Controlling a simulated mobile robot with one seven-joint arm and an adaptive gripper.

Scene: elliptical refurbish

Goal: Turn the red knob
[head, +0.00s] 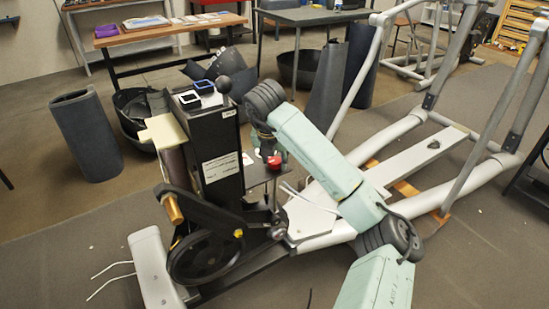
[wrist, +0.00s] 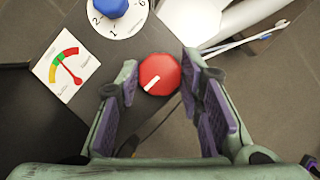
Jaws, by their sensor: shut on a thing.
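The red knob (wrist: 160,74) is round with a white pointer line that slants toward the lower left in the wrist view. It sits on a dark panel (wrist: 120,55). In the head view the red knob (head: 274,162) shows small beside the black upright housing, below the end of my arm. My gripper (wrist: 160,72) has one fingertip at each side of the knob and is shut on it. The contact at the knob's sides is partly hidden by the fingertips. In the head view my gripper (head: 271,156) is mostly hidden by the arm.
A blue knob (wrist: 110,7) on a white numbered dial and a gauge label (wrist: 66,66) with a red needle lie on the same panel. The elliptical's black housing (head: 215,150) stands left of my arm. Silver rails (head: 480,110) run to the right. Grey floor is open in front.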

